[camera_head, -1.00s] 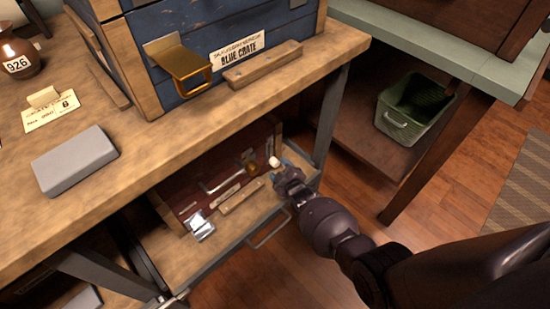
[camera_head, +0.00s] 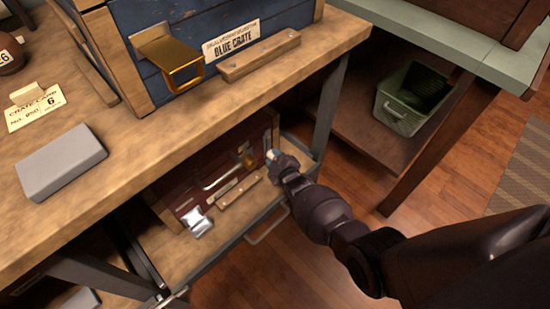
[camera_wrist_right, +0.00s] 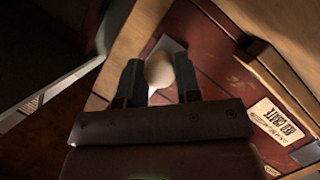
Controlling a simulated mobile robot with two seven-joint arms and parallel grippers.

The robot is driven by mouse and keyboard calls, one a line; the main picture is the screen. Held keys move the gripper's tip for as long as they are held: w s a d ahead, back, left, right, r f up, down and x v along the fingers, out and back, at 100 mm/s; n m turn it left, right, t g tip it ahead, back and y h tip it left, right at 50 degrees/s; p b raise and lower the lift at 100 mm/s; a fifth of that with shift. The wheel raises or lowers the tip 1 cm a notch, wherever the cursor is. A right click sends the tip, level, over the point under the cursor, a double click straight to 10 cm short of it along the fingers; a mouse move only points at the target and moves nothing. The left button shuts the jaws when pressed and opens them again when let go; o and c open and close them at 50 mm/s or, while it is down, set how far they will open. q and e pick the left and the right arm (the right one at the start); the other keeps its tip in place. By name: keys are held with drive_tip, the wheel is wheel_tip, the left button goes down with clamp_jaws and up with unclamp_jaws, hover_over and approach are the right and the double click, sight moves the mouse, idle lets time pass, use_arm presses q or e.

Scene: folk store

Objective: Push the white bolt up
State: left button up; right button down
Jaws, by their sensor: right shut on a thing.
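A pale plate shows behind the knob. The rest of the bolt is hidden by the gripper. My left gripper is not in view.
The workbench top (camera_head: 205,120) overhangs the red crate. A blue crate (camera_head: 190,75) with a brass hook (camera_head: 170,60) and a grey block (camera_head: 62,160) stand on it. A bench leg (camera_head: 328,115) rises close to my right gripper. A green bin (camera_head: 408,100) is farther right.

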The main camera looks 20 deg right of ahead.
sight(269, 145)
drive_tip(key=shift+r, duration=0.2)
drive_tip(key=r+p, duration=0.2)
drive_tip(key=r, duration=0.1)
drive_tip(key=shift+w+r, duration=0.2)
drive_tip(key=shift+r, duration=0.15)
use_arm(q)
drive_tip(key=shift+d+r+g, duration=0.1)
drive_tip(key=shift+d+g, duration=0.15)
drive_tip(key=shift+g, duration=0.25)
use_arm(e)
drive_tip(key=shift+s+f, duration=0.1)
drive_tip(key=shift+f, duration=0.1)
drive_tip(key=c, duration=0.8)
unclamp_jaws()
drive_tip(key=shift+r, duration=0.15)
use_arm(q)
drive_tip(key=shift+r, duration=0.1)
use_arm(e)
drive_tip(key=shift+s, duration=0.15)
